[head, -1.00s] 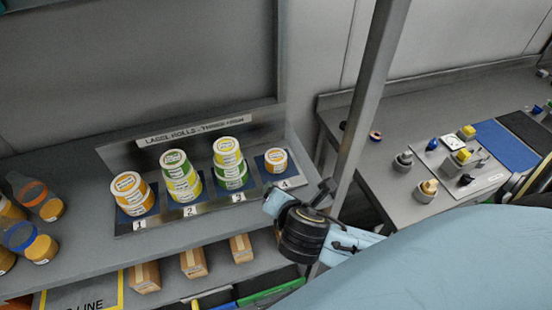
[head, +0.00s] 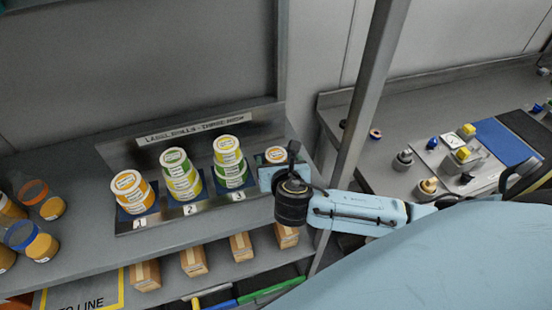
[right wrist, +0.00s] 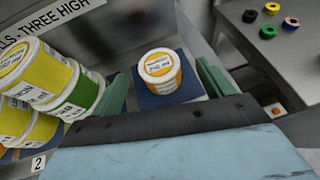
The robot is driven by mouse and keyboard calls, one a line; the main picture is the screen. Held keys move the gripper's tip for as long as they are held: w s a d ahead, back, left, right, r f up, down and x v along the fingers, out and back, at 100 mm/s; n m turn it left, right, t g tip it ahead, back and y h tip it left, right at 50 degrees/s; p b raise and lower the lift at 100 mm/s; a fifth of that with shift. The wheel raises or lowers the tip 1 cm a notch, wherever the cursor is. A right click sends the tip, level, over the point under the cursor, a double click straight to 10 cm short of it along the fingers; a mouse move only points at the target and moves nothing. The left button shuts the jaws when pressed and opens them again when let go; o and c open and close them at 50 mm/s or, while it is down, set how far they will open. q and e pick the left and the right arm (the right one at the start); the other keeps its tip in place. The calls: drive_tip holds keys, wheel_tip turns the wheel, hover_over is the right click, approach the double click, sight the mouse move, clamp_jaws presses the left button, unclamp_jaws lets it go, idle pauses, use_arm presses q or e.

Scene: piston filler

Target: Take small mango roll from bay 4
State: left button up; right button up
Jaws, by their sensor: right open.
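The small mango roll (head: 275,154), orange-sided with a white top, stands upright on the dark blue pad of bay 4, at the right end of the label-roll rack. My right gripper covers its lower part in the head view. In the right wrist view the roll (right wrist: 160,70) shows whole, between the two green fingers of my right gripper (right wrist: 163,82). The gripper is open, with a gap on either side of the roll, and holds nothing. In the head view the gripper (head: 283,168) is at bay 4, its fingers mostly hidden. My left gripper is out of view.
Stacked rolls stand left of bay 4: yellow over green in bay 3 (head: 229,160), green and yellow in bay 2 (head: 180,175), orange in bay 1 (head: 132,192). A grey upright post (head: 372,90) rises right of the rack. Cardboard boxes (head: 194,262) sit below.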

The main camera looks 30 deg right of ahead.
sight(276, 155)
drive_tip(key=x, duration=0.5)
drive_tip(key=shift+a, duration=0.15)
drive_tip(key=c, duration=1.1)
